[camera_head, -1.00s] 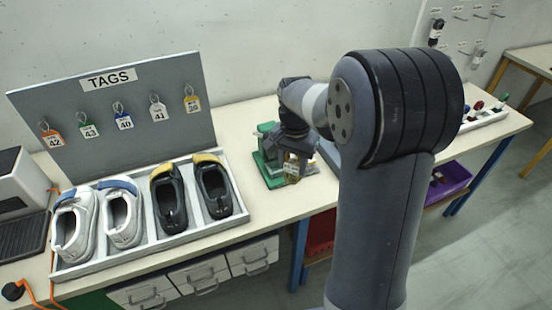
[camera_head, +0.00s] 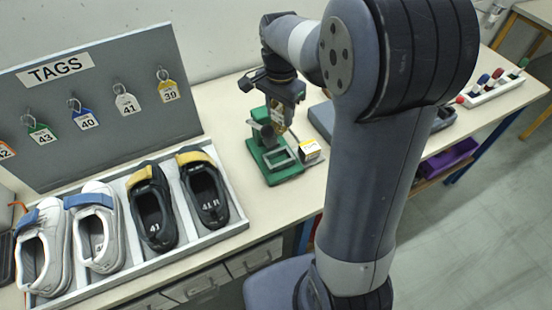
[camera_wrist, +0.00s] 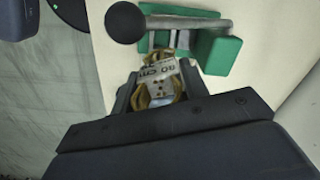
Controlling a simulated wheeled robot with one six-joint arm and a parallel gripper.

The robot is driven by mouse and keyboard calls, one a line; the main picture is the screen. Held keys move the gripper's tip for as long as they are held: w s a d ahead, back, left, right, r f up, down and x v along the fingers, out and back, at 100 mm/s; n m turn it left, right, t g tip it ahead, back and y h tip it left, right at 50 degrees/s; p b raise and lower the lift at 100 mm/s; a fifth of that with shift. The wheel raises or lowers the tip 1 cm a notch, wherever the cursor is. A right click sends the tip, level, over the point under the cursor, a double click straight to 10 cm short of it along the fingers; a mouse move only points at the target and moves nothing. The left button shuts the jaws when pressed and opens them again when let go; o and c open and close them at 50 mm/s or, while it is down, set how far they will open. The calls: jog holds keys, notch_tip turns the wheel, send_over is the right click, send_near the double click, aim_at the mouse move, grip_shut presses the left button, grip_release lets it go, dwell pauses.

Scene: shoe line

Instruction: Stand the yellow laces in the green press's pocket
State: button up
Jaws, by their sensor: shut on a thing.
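My gripper (camera_head: 281,120) is shut on the yellow laces (camera_head: 277,116), a looped bundle with a white paper band. In the wrist view the laces (camera_wrist: 158,88) sit between the jaws, with the band's print showing. The green press (camera_head: 276,169) stands on the bench, directly below and behind my gripper in the head view. In the wrist view the press (camera_wrist: 217,54) lies just beyond the laces, with its grey lever and black ball knob (camera_wrist: 125,22) across the top. I cannot make out the pocket clearly; the laces are apart from the press's base.
A small white and yellow box (camera_head: 310,151) stands close to the press's right side. A shoe tray (camera_head: 215,238) with several shoes is at left, before the grey TAGS board (camera_head: 105,110). A rack of coloured-handled tools (camera_head: 494,91) is at far right.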

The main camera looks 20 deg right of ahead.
jog(key=shift+w+f, duration=0.15)
jog(key=shift+f, duration=0.6)
notch_tip(320, 180, down, 10)
jog(key=p, duration=0.1)
jog(key=shift+w+f, duration=0.1)
jog(key=shift+f, duration=0.15)
jog(key=o, duration=1)
jog(key=shift+c, duration=0.2)
notch_tip(320, 180, up, 13)
jog(key=shift+f+b, duration=0.2)
jog(key=shift+b, duration=0.25)
